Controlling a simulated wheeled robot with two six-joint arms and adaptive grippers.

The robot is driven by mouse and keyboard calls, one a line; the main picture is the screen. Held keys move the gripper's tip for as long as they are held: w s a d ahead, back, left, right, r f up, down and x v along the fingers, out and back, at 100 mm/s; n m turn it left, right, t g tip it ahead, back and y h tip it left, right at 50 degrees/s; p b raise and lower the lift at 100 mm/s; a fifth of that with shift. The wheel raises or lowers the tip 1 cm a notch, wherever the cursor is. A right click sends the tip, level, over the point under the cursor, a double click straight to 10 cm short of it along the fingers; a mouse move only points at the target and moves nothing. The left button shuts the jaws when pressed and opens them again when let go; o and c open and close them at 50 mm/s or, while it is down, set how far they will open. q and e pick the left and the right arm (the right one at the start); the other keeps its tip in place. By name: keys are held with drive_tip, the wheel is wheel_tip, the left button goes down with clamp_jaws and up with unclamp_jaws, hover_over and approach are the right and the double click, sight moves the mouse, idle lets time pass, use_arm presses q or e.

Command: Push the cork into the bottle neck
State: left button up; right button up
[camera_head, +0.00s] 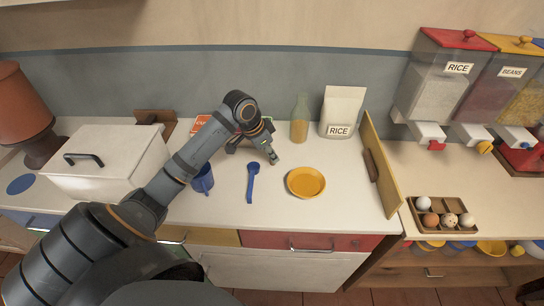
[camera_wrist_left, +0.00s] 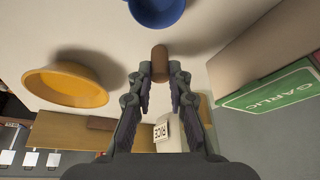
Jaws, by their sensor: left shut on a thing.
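The bottle (camera_head: 299,119) stands upright at the back of the counter, pale green with a yellowish filling and an open neck. My left gripper (camera_head: 272,157) is in front of it and to its left, apart from it, pointing down toward the counter. In the left wrist view, my left gripper (camera_wrist_left: 160,72) is shut on the brown cork (camera_wrist_left: 160,60), which sticks out past the fingertips. My right gripper is not in view.
A rice bag (camera_head: 341,112) stands right of the bottle. A yellow bowl (camera_head: 306,182) lies in front, with a blue scoop (camera_head: 252,182) and blue cup (camera_head: 203,181) to the left. A wooden board (camera_head: 382,165) bounds the right side. A white box (camera_head: 108,162) stands far left.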

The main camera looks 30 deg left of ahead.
use_arm(q)
wheel_tip(320, 180, up, 3)
drive_tip(key=shift+w+r+b, duration=0.1)
drive_tip(key=shift+b, duration=0.2)
drive_tip(key=s+d+r, duration=0.8)
drive_tip(key=s+r, duration=0.1)
drive_tip(key=s, duration=0.2)
drive_tip(key=shift+s+r+b, duration=0.35)
drive_tip(key=shift+r+b, duration=0.05)
drive_tip(key=shift+r, duration=0.1)
